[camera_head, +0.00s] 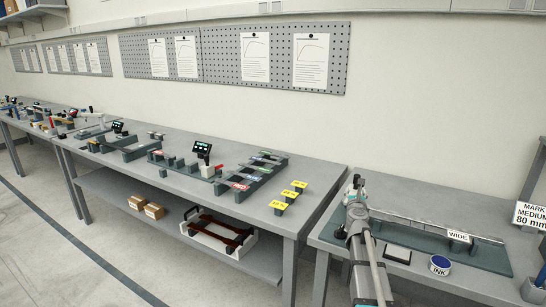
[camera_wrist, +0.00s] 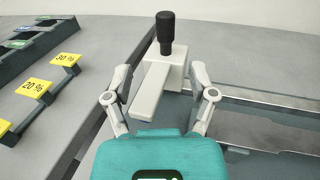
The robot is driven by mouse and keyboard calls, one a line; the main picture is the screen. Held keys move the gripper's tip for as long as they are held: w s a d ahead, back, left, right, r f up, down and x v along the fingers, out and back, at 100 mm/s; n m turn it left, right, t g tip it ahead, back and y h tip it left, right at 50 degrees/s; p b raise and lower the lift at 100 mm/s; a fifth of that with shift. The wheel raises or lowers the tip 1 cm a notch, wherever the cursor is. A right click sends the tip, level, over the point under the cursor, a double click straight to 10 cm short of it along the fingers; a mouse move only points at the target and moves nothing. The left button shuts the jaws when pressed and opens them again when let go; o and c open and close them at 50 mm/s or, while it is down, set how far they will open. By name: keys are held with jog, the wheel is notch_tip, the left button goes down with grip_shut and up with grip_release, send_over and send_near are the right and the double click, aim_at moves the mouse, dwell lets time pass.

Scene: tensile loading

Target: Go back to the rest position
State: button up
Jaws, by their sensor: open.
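My gripper (camera_wrist: 160,78) is open in the wrist view, its two fingers spread apart. A white block with a flat bar (camera_wrist: 152,90) and an upright black knob (camera_wrist: 166,34) shows between and beyond the fingertips. The fingers appear apart from it, though the right finger overlaps its edge in the picture. In the head view my gripper (camera_head: 355,192) is at the left end of a long dark fixture (camera_head: 480,256) on the right table. My arm hides part of that end.
A "WIDE" label (camera_head: 458,236) stands on the fixture. In front are a dark pad (camera_head: 397,254) and a blue-rimmed round item (camera_head: 440,265). A "MARK MEDIUM 80 mm" sign (camera_head: 531,214) stands right. Yellow-tagged stands (camera_head: 290,193) are on the left table, across a gap.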

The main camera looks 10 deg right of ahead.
jog(key=s+a+f+n+g+y+p, duration=0.1)
jog(key=s+a+n+g+y+p, duration=0.2)
jog(key=a+n, duration=0.55)
jog(key=s+a+f+n+g+y, duration=0.1)
jog(key=s+a+f+n+y, duration=0.15)
jog(key=a+n+y, duration=0.45)
jog(key=s+a+f+n+g+y+p, duration=0.15)
jog(key=s+a+n, duration=0.25)
jog(key=a+n, duration=0.6)
jog(key=s+f+n+g+h+p, duration=0.2)
jog(key=s+n+g, duration=0.3)
jog(key=s, duration=0.6)
jog(key=s+a+f+n+g+h+p, duration=0.1)
jog(key=s+f+n+g+h+p, duration=0.1)
jog(key=s+n+g, duration=0.4)
jog(key=s+n, duration=0.3)
jog(key=s, duration=0.2)
jog(key=shift+s+f+n+h, duration=0.2)
jog(key=shift+f+n+h, duration=0.15)
